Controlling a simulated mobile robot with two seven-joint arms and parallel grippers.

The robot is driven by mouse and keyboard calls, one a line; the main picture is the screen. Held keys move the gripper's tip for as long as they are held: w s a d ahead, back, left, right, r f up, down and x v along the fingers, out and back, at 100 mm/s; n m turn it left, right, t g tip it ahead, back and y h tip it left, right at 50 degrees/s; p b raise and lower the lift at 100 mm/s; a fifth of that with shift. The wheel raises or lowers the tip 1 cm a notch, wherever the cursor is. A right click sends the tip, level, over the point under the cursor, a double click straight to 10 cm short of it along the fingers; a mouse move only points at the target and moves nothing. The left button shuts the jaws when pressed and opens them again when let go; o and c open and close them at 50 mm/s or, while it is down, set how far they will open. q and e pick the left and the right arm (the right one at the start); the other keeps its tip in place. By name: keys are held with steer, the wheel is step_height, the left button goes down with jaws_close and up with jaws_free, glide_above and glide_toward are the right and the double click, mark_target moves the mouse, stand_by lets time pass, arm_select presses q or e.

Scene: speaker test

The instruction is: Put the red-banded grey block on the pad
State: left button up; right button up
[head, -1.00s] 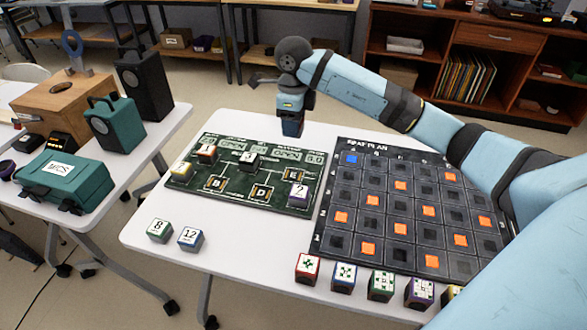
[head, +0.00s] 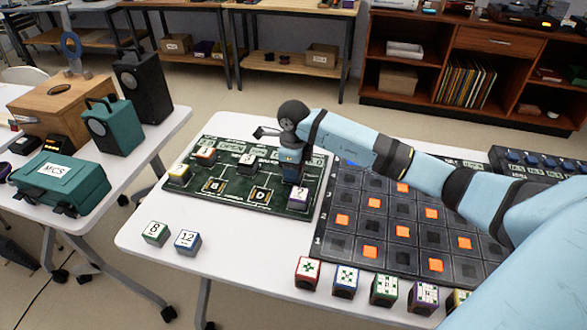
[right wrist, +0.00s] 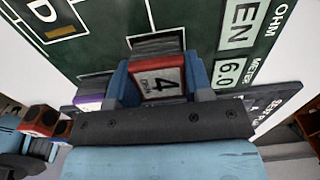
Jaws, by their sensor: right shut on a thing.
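My right gripper (head: 290,172) is over the right part of the green circuit board (head: 235,199), pointing down. In the right wrist view its blue fingers (right wrist: 158,82) are shut on the red-banded block (right wrist: 158,82), whose white face reads 4 OHM. In the head view the gripper hides that block. The board's D pad (head: 260,194) shows bare; the spot where E showed earlier is behind my gripper. A grey surface (right wrist: 156,44) lies just beyond the block; I cannot tell whether they touch. My left gripper is not in view.
A purple-banded block (head: 298,195) stands close to my gripper. Other blocks (head: 247,162) sit on the board. Two blocks (head: 187,242) are at the table's front left, several (head: 345,280) along its front edge. A dark grid board (head: 370,237) lies right.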

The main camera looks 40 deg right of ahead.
steer(key=shift+f, duration=0.15)
steer(key=o, duration=0.9)
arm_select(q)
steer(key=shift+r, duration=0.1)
arm_select(e)
steer(key=shift+o, duration=0.2)
steer(key=shift+r, duration=0.5)
arm_select(q)
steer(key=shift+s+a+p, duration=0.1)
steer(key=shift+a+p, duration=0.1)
steer(key=shift+p, duration=0.65)
arm_select(e)
step_height(320, 180, up, 12)
steer(key=shift+f, duration=0.25)
